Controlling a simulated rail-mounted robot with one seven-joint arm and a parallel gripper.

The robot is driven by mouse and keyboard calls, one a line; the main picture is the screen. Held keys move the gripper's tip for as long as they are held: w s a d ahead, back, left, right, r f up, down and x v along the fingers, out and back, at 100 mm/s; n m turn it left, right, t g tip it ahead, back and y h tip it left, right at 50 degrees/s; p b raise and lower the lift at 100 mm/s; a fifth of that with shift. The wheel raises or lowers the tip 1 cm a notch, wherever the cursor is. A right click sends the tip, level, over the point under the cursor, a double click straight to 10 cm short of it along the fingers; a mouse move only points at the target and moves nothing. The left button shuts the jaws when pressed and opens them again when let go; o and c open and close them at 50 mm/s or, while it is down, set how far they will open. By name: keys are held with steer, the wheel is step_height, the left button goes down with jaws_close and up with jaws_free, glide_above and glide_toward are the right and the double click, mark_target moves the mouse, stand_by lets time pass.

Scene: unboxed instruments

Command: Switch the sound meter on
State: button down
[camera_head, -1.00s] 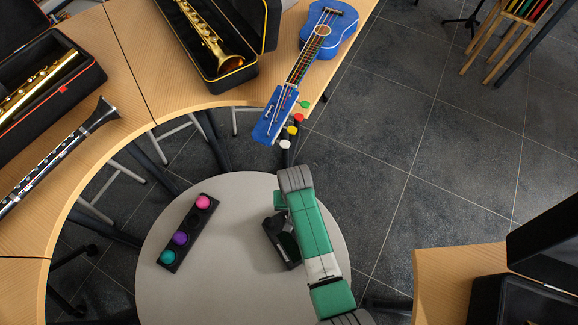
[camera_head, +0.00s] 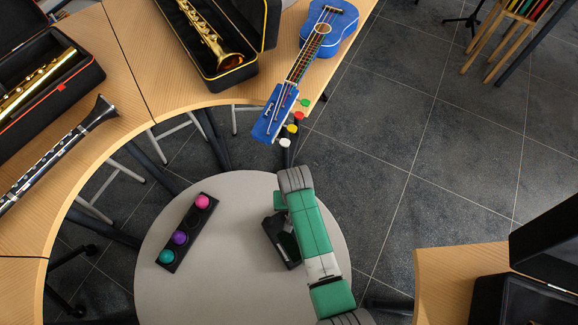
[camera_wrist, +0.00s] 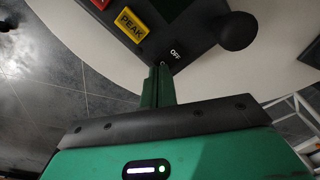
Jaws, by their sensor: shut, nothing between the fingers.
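The sound meter is a dark box (camera_head: 280,247) on the round grey table, partly hidden by my arm in the head view. In the wrist view its dark panel (camera_wrist: 200,40) fills the top, with a yellow PEAK block (camera_wrist: 131,24), part of a red block (camera_wrist: 98,3), a white OFF label (camera_wrist: 175,54) and a round black ball-like part (camera_wrist: 237,30). My gripper (camera_wrist: 162,68) is shut and empty, its tips at the panel edge just left of the OFF label. I cannot tell whether they touch it. No switch lever shows clearly; the fingertips may hide it.
The round table (camera_head: 230,290) also holds a black strip with pink, purple and teal balls (camera_head: 187,232), left of the meter. A blue ukulele (camera_head: 331,25) overhangs the curved wooden desk behind. An open black case (camera_head: 525,298) sits at lower right.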

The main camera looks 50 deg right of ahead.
steer(key=shift+f, duration=0.35)
steer(key=shift+r, duration=0.1)
step_height(320, 180, up, 7)
steer(key=p, duration=0.7)
